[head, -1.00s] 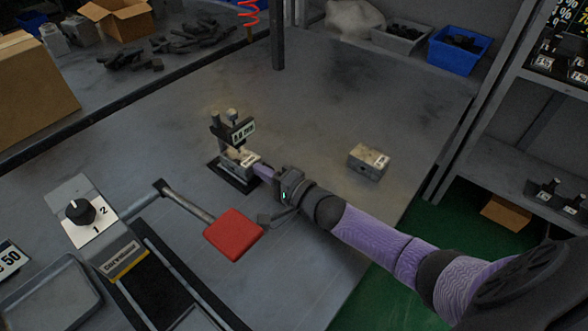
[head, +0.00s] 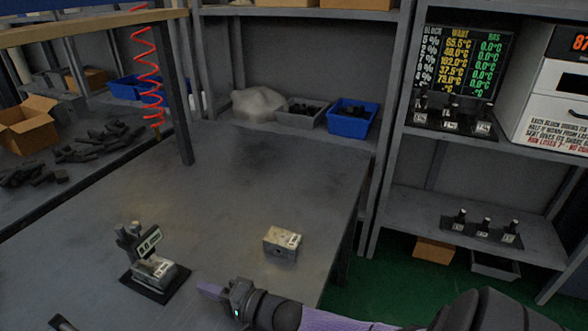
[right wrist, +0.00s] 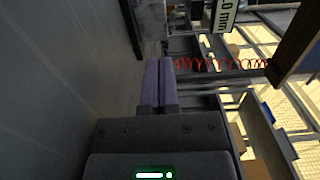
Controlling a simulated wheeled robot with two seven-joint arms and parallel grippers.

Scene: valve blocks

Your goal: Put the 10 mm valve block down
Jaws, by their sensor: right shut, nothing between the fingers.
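A grey metal valve block (head: 158,268) with a white label sits on the black base of a small gauge stand (head: 128,242), under its display. A second, similar valve block (head: 282,243) rests alone on the grey table to the right. I cannot read either label, so I cannot tell which is the 10 mm one. My right gripper (head: 206,290) is shut and empty, to the right of the stand and apart from both blocks. Its purple fingers show closed together in the right wrist view (right wrist: 157,82).
The grey table (head: 225,205) has free room behind the blocks. A post (head: 179,95) with a red coiled hose (head: 150,70) stands at its back. Shelving with a readings board (head: 458,65) and small racked parts (head: 482,227) is on the right. A blue bin (head: 350,120) is behind.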

